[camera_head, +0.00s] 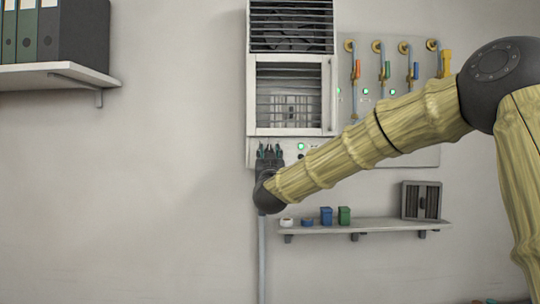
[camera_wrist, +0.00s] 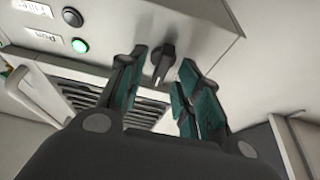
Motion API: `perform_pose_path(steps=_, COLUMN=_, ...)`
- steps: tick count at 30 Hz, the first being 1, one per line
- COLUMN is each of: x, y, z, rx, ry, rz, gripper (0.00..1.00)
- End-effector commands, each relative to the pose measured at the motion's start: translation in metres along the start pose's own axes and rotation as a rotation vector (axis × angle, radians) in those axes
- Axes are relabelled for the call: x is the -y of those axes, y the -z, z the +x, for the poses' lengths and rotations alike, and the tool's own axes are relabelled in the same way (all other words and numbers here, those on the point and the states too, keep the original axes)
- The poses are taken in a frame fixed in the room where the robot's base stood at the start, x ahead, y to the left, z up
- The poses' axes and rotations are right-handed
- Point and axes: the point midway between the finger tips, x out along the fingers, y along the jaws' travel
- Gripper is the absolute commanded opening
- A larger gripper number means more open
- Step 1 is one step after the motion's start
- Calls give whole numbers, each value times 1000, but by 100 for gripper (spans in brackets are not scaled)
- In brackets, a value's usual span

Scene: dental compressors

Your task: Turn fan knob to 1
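The fan unit (camera_head: 291,90) is a white louvred box on the wall, with a control panel along its bottom. In the wrist view, the dark fan knob (camera_wrist: 163,62) sits on the panel (camera_wrist: 210,30) between the tips of my gripper (camera_wrist: 162,85). The fingers are apart, with teal pads on either side of the knob; I cannot tell whether either touches it. In the head view, my gripper (camera_head: 269,151) points up at the panel's lower left and hides the knob. The knob's number marks are not readable.
A lit green button (camera_wrist: 80,46) and a dark button (camera_wrist: 72,16) sit beside the knob. Several coloured valve handles (camera_head: 387,70) hang at right. A small shelf (camera_head: 370,226) with containers lies below my arm. A binder shelf (camera_head: 50,76) is at upper left.

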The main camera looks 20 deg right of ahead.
Motion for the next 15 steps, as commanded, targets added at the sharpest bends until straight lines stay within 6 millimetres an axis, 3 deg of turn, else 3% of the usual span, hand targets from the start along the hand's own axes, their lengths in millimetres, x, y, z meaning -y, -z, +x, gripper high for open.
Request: perform_pose_path(steps=15, x=0, y=0, z=-88, rx=1, ry=1, rz=-2, gripper=34)
